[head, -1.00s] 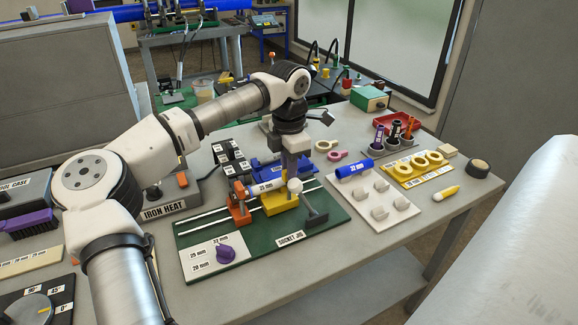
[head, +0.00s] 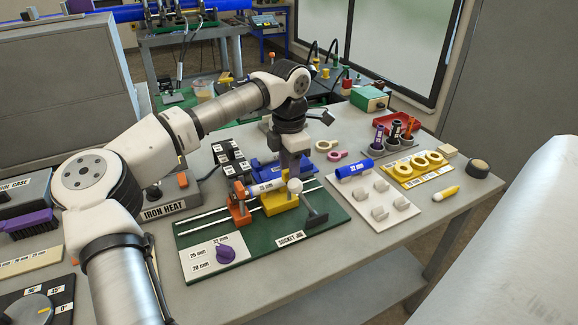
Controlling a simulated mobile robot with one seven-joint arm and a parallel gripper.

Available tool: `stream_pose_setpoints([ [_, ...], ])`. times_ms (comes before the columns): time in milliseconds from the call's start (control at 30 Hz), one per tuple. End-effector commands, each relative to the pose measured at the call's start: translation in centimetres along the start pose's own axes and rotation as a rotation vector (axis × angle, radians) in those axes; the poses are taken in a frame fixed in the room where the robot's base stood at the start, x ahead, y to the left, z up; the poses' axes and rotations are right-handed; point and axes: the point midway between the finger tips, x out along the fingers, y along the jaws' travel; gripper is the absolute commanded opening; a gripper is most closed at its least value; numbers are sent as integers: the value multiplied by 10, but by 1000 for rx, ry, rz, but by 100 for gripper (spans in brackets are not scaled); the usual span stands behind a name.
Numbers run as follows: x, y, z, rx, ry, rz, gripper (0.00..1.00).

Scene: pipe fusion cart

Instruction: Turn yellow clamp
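The yellow clamp (head: 279,205) sits on the green socket jig board (head: 262,238), on the white rails, right of the orange clamp (head: 238,208). A pale round knob (head: 295,186) shows at its upper right, and a dark grey lever-like piece (head: 314,216) is just right of it. My gripper (head: 294,175) points down over the yellow clamp, at or just behind the pale knob. Its fingertips are small and partly hidden, so I cannot tell if they touch the clamp or how far apart they are.
A purple dial (head: 225,254) is at the board's front left. The iron heat box (head: 172,196) stands left of the jig. Right of it are a white tray with pegs (head: 372,217), a blue 32 mm pipe (head: 354,169) and yellow rings (head: 420,163).

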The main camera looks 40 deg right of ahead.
Motion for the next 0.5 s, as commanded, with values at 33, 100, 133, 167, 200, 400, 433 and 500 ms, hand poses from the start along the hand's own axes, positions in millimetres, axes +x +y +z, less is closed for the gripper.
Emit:
stream_pose_setpoints([
  [33, -3, 0, 0, 0, -1, 2, 36],
  [100, -11, 0, 1, 0, -2, 3, 36],
  [133, -15, 0, 1, 0, -2, 3, 36],
  [167, -20, 0, 1, 0, -2, 4, 36],
  [200, -28, 0, 1, 0, -2, 5, 36],
  [400, -75, 0, 1, -1, -2, 5, 36],
  [433, -82, 0, 1, -1, -3, 5, 36],
  [500, -97, 0, 1, -1, -3, 4, 36],
])
